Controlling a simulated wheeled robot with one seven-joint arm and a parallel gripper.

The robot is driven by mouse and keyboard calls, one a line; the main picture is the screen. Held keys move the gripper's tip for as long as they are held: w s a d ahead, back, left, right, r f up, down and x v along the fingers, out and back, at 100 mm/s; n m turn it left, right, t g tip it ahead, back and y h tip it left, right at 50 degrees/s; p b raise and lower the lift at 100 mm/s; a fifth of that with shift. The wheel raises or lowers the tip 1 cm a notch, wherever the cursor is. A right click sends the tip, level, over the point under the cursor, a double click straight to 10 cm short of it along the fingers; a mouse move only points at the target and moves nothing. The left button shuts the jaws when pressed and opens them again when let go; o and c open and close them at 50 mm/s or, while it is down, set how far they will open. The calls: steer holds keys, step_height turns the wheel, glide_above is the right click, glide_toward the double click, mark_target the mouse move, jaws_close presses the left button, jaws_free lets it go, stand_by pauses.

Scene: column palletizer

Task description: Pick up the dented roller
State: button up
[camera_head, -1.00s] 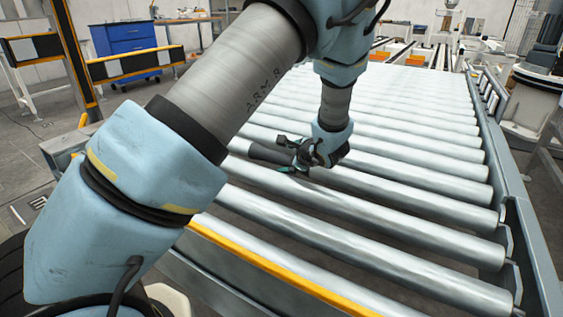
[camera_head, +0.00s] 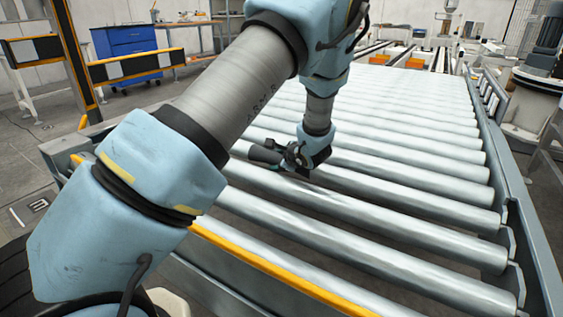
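Long grey metal rollers (camera_head: 400,178) lie side by side across the conveyor frame. I cannot tell a dent on any of them, so I cannot say which one is the dented roller. My gripper (camera_head: 280,158) is a small dark shape low over the left part of the near-middle rollers, below my blue wrist. A short dark grey cylinder (camera_head: 262,153) shows just left of the gripper; I cannot tell whether it belongs to the gripper or to a roller. The fingers are too small and dark to read, and contact with a roller is unclear.
A yellow strip (camera_head: 280,268) runs along the conveyor's near edge, and a grey side rail (camera_head: 535,240) bounds it at right. A black-and-yellow post (camera_head: 75,60) and barrier stand at left. A blue cabinet (camera_head: 125,45) is behind. Dark gaps lie between the near rollers.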

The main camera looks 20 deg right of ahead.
jaws_close()
stand_by(0.5)
steer(key=shift+r, duration=0.15)
